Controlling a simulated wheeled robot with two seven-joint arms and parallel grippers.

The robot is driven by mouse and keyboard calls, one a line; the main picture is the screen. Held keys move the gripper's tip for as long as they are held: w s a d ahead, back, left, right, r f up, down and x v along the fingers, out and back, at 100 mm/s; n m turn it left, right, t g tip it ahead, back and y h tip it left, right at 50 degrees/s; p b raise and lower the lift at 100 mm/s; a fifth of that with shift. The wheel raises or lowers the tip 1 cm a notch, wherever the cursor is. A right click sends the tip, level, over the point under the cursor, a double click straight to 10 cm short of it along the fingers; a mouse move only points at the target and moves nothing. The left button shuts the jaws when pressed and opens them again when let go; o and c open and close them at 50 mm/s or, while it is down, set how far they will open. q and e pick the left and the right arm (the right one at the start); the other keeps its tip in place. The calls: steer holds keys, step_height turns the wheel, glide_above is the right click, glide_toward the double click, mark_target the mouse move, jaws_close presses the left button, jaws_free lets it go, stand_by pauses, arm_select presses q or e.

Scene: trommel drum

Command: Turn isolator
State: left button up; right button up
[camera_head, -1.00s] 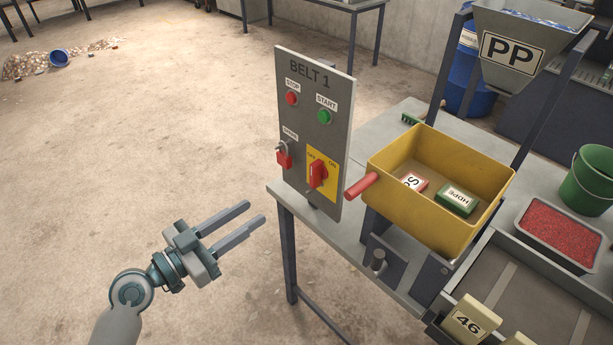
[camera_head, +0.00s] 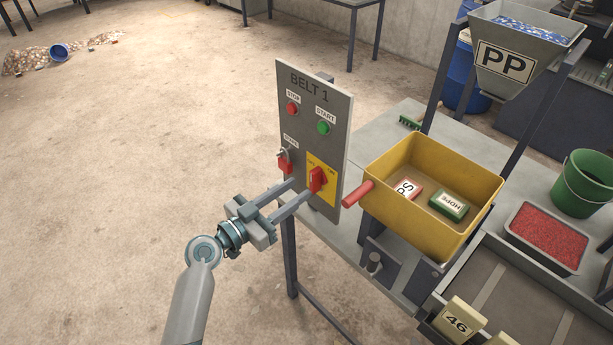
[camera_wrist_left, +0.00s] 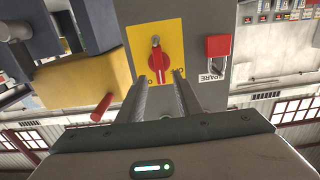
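The isolator is a red rotary handle (camera_head: 317,179) on a yellow plate (camera_head: 326,192), low on the grey BELT 1 panel (camera_head: 314,112). My left gripper (camera_head: 301,191) points at the handle, with its fingers apart and their tips close to it. In the left wrist view the red handle (camera_wrist_left: 157,62) lies just beyond and between the two fingertips (camera_wrist_left: 160,80). Whether the tips touch it, I cannot tell. A red padlock (camera_head: 285,163) hangs at the SPARE label, left of the isolator, and also shows in the left wrist view (camera_wrist_left: 218,47). My right gripper is not in view.
The panel has a red STOP button (camera_head: 292,108) and a green START button (camera_head: 323,128). A yellow bin (camera_head: 422,217) with a red handle (camera_head: 357,194) stands close to the right, holding two labelled blocks.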

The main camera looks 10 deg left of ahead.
mark_target(311, 180)
arm_select(q)
steer(key=shift+p+x, duration=0.65)
steer(key=shift+x, duration=1.7)
steer(key=shift+c, duration=0.6)
jaws_close()
